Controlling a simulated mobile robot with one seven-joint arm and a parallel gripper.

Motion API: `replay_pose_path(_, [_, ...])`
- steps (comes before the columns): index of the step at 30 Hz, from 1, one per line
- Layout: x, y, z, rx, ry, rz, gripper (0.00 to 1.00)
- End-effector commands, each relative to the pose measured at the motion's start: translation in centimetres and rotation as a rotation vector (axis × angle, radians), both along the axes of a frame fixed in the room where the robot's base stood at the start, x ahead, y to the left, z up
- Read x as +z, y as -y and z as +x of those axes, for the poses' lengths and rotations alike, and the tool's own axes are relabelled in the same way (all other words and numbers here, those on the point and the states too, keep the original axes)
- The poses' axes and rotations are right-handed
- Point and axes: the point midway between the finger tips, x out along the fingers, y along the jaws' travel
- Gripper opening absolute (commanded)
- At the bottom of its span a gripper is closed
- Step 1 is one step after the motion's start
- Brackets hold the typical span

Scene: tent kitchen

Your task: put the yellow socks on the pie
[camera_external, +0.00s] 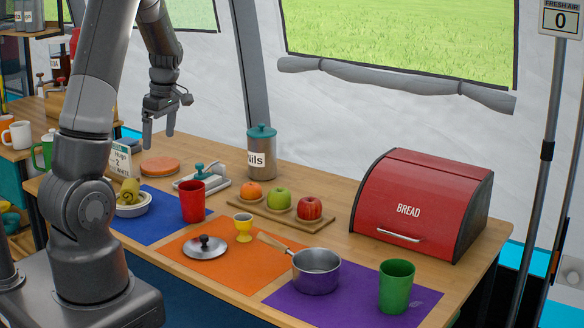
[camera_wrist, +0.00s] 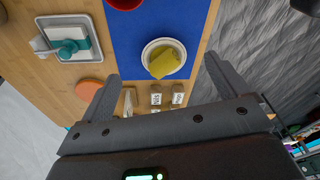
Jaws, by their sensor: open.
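The yellow socks (camera_external: 129,189) look like a crumpled yellow bundle lying in a white bowl (camera_external: 134,211) on the blue mat at the left. In the wrist view the socks (camera_wrist: 164,65) and the bowl (camera_wrist: 147,51) show between my fingers. My gripper (camera_external: 159,138) is open and empty, in the air above the left part of the table. Its fingers also frame the wrist view (camera_wrist: 162,70). A flat round orange-brown thing (camera_external: 160,166), perhaps the pie, lies on bare wood behind the bowl. It also shows in the wrist view (camera_wrist: 90,84), left of the bowl.
A red cup (camera_external: 193,201) and a butter dish (camera_external: 202,182) stand near the bowl. A lid (camera_external: 206,246), yellow egg cup (camera_external: 243,228), saucepan (camera_external: 316,272), fruit board (camera_external: 300,223), canister (camera_external: 262,155) and bread box (camera_external: 422,205) stand farther right. Small jars (camera_wrist: 178,94) are near the bowl.

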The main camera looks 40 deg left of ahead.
Motion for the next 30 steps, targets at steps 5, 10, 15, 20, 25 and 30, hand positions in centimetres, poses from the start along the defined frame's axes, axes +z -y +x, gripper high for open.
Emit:
replay_pose_path(5, [4.1,5.3,-1.1,-0.302,0.083,-0.068,0.92])
replay_pose_path(10, [7.5,10.0,-3.1,-0.604,0.155,-0.088,0.92])
replay_pose_path(15, [10.7,14.3,-5.7,-0.912,0.22,-0.061,0.92])
replay_pose_path(20, [13.0,18.0,-8.8,-1.2,0.266,0.002,0.92])
replay_pose_path(25, [14.6,21.4,-12.5,-1.495,0.29,0.111,0.92])
replay_pose_path(30, [15.2,23.6,-15.5,-1.723,0.282,0.222,0.92])
